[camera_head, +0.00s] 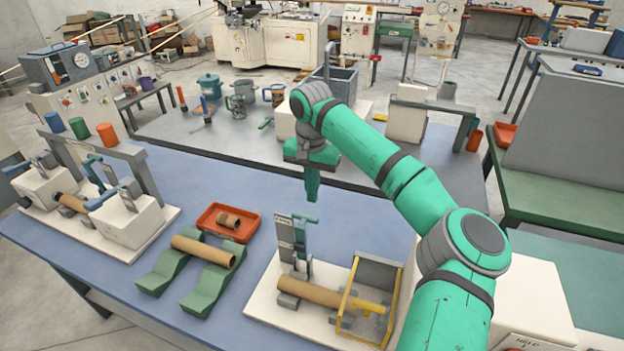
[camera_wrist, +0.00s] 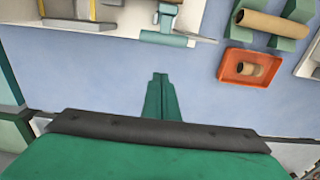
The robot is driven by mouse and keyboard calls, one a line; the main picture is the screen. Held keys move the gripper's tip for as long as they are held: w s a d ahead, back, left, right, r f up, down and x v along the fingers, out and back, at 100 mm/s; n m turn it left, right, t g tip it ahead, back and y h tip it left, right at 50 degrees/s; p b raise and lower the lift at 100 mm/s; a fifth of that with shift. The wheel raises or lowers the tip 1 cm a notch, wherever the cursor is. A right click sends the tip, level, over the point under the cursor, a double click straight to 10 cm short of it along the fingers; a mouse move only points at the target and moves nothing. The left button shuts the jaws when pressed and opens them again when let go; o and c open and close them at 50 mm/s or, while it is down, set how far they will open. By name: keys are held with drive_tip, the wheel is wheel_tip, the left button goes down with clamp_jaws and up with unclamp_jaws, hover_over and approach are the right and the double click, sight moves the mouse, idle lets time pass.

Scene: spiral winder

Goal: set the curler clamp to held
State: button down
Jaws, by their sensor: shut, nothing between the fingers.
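The curler with the teal clamp stands on a white base plate at the front centre of the blue bench. The clamp (camera_head: 301,238) has an upright teal arm beside a grey labelled bracket (camera_head: 285,240), with a short handle at its top. A brown cardboard tube (camera_head: 315,291) lies below it, running toward a yellow-framed box (camera_head: 368,300). In the wrist view the clamp (camera_wrist: 173,38) shows at the top centre. My gripper (camera_head: 312,198) points down, shut and empty, above and behind the clamp, apart from it. Its fingers also show in the wrist view (camera_wrist: 160,78). I cannot tell whether the clamp presses the tube.
An orange tray (camera_head: 206,214) with a short tube stands left of the curler. Green cradles (camera_head: 208,288) hold another tube (camera_head: 203,250). A white-block machine (camera_head: 133,222) with teal and grey levers stands at the far left. The blue bench is bare beneath my gripper.

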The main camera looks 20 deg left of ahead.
drive_tip(key=shift+s+a+f, duration=0.1)
drive_tip(key=shift+s+f, duration=0.15)
drive_tip(key=shift+s, duration=0.4)
drive_tip(key=shift+s+d+f, duration=0.1)
drive_tip(key=shift+s+f, duration=0.1)
drive_tip(key=shift+s, duration=0.4)
drive_tip(key=shift+s+a+f, duration=0.1)
drive_tip(key=shift+s+f, duration=0.15)
drive_tip(key=shift+s, duration=0.4)
